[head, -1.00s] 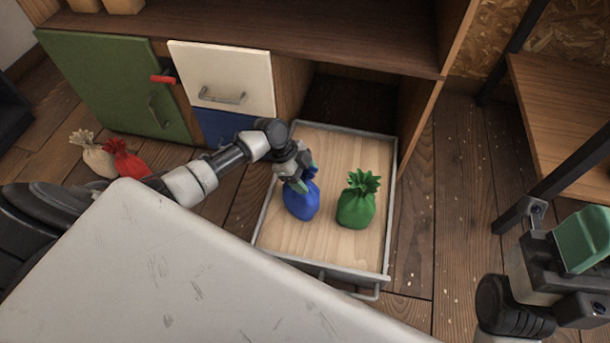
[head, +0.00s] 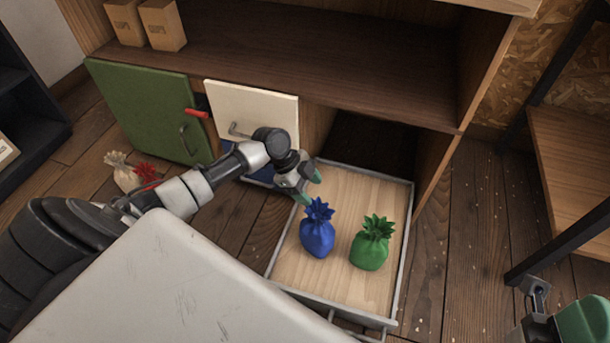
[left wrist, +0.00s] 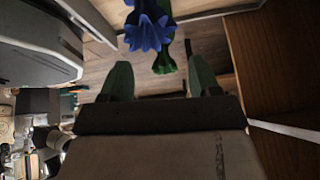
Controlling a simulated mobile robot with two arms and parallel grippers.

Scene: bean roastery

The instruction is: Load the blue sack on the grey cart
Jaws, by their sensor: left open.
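The blue sack (head: 318,238) stands upright in an open wooden drawer (head: 345,290), left of a green sack (head: 370,250). My left gripper (head: 311,187) is open and empty, just above and behind the blue sack's tied top. In the left wrist view, the blue sack's ruffled top (left wrist: 148,33) is beyond the open green fingers (left wrist: 160,82), with the green sack (left wrist: 165,62) behind it. A light grey scratched flat top (head: 190,285), apparently the cart, fills the lower left and is empty where visible. My right gripper (head: 580,322) is partly cut off; its jaws are unclear.
A cream drawer front (head: 250,110) and a green door (head: 150,110) are beside the open drawer. White (head: 122,172) and red (head: 145,174) sacks sit on the floor at left, partly behind my arm. A shelf unit (head: 575,165) stands right, with clear floor (head: 455,240) before it.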

